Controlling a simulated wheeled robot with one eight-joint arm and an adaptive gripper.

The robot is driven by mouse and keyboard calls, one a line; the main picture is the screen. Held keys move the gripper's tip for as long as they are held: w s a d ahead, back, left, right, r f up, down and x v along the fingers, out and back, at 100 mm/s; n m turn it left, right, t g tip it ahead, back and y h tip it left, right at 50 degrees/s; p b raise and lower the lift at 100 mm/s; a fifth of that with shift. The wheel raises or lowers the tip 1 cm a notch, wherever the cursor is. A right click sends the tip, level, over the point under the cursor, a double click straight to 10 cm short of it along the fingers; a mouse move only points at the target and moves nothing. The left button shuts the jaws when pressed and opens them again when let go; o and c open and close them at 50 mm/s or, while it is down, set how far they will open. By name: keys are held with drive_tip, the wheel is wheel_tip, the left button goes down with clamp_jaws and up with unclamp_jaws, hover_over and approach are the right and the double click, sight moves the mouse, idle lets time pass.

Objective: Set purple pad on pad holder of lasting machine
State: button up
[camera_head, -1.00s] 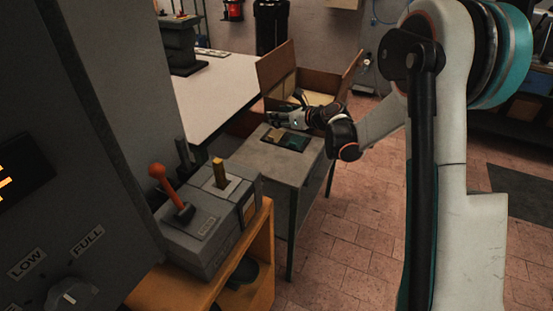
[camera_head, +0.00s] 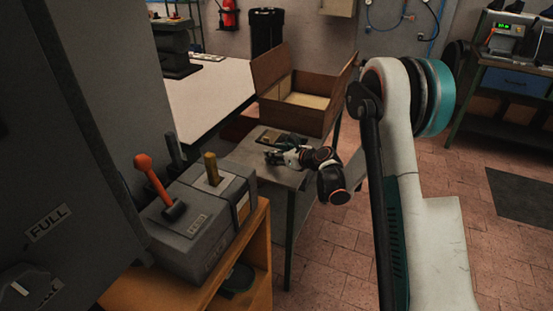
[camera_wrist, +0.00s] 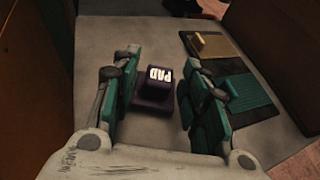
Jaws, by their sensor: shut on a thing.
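The purple pad (camera_wrist: 155,104), with a white "PAD" label on its block, is between the fingers of my gripper (camera_wrist: 160,62) in the wrist view. My gripper is shut on it, low over the grey table. In the head view my gripper (camera_head: 274,157) is at the grey table's near side, and the pad cannot be made out there. A large grey machine cabinet (camera_head: 60,120) with a dial and a "FULL" label stands at the left. I cannot identify a pad holder on it.
A dark tray (camera_wrist: 228,67) on the grey table (camera_head: 278,178) holds a tan block (camera_wrist: 212,44) and a teal pad (camera_wrist: 245,93). An open cardboard box (camera_head: 300,115) stands behind. A grey lever box (camera_head: 200,220) sits on an orange stand (camera_head: 258,250).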

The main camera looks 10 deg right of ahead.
drive_tip(key=shift+f, duration=0.4)
drive_tip(key=shift+f, duration=0.1)
drive_tip(key=o, duration=1.1)
drive_tip(key=shift+o, duration=0.2)
